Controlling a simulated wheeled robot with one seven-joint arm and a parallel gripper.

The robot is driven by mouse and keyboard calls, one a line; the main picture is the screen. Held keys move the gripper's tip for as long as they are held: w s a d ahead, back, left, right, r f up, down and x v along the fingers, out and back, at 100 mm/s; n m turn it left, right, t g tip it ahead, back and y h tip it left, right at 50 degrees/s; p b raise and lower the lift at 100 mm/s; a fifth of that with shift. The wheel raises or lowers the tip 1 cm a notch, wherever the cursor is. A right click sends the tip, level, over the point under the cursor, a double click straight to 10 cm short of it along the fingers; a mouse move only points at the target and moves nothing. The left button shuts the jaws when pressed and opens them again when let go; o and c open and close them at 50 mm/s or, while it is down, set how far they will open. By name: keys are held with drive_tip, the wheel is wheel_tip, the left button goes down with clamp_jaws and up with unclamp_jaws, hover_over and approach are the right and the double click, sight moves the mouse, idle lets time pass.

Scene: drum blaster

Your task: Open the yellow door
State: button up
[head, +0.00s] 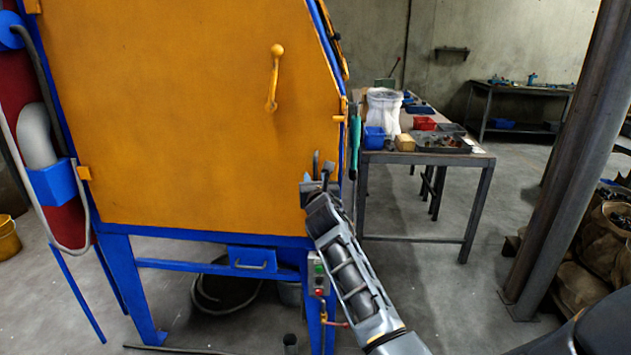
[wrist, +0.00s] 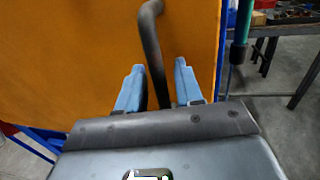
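The yellow door (head: 190,120) is the large flat front panel of a blue-framed cabinet and looks shut. A yellow crank-like handle (head: 273,78) is on its upper right part. My gripper (head: 318,172) is at the door's lower right corner, below and right of that handle. In the wrist view its two blue fingers (wrist: 159,68) are apart. A dark bent bar (wrist: 152,40) stands in front of the yellow door (wrist: 75,60) and runs down between the fingers in the picture. I cannot tell whether the fingers touch it, or whether it is the same handle.
A green-handled tool (head: 355,140) hangs at the cabinet's right edge. A control box (head: 318,273) is below my gripper. A metal table (head: 475,158) with bins stands at right. A steel column (head: 570,150) and sacks are farther right. The floor between is clear.

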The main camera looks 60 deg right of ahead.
drive_tip(key=shift+d, duration=0.1)
clamp_jaws()
idle(0.3)
